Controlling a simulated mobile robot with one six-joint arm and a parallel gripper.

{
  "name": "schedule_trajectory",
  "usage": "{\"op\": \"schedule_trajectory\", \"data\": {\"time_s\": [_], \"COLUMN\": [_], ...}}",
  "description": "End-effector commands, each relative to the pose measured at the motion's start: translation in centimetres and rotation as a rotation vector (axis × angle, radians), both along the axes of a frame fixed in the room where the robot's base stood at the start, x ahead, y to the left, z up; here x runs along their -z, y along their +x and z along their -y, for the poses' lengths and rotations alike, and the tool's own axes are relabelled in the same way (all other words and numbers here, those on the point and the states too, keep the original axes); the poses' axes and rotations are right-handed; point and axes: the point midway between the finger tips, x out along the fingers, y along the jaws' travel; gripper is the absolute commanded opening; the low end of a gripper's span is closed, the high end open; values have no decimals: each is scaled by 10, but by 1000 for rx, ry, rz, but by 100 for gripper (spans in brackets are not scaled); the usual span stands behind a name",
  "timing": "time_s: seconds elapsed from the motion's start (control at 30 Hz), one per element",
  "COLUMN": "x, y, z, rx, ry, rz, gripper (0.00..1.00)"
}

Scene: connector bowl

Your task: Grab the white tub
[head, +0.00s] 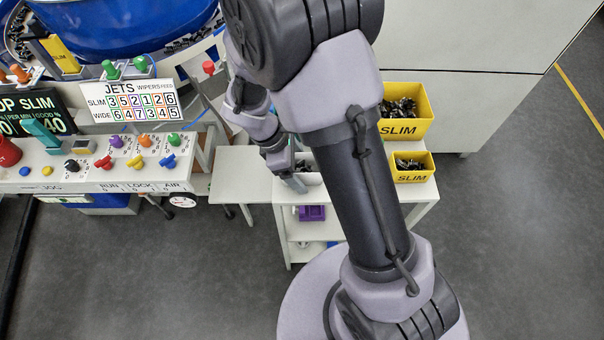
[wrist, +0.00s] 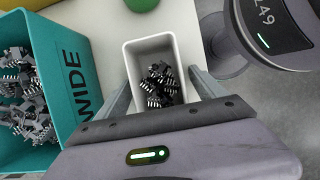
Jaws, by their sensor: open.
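The white tub (wrist: 150,48) is a small open rectangular box with black connectors inside. In the wrist view it lies between the two fingers of my gripper (wrist: 160,80), one along its left side and one along its right. The fingers are open, and I cannot tell whether either one touches the tub. The tub's near end is hidden by the gripper body. In the head view my gripper (head: 292,183) is low over the white bench, and part of the tub (head: 313,179) shows beside it, mostly covered by my arm.
A teal bin marked WIDE (wrist: 78,75), holding connectors, stands close left of the tub. A green object (wrist: 142,4) is beyond it. Two yellow SLIM bins (head: 405,128) (head: 413,178) stand right on the bench. A purple item (head: 311,213) is on the lower shelf. A control panel (head: 95,178) is left.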

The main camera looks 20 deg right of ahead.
Motion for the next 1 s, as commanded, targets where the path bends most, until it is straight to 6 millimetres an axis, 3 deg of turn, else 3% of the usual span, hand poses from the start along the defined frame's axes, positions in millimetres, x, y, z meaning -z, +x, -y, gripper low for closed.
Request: {"op": "schedule_trajectory", "data": {"time_s": [0.13, 0.47, 0.77, 1.0], "x": [-1, -2, -6, -38], "y": [0, 0, 0, 0], "z": [0, 0, 0, -1], "rx": [-1, 0, 0, 0], "ry": [1, 0, 0, 1], "rz": [0, 0, 0, 1], "gripper": [78, 13, 12, 12]}}
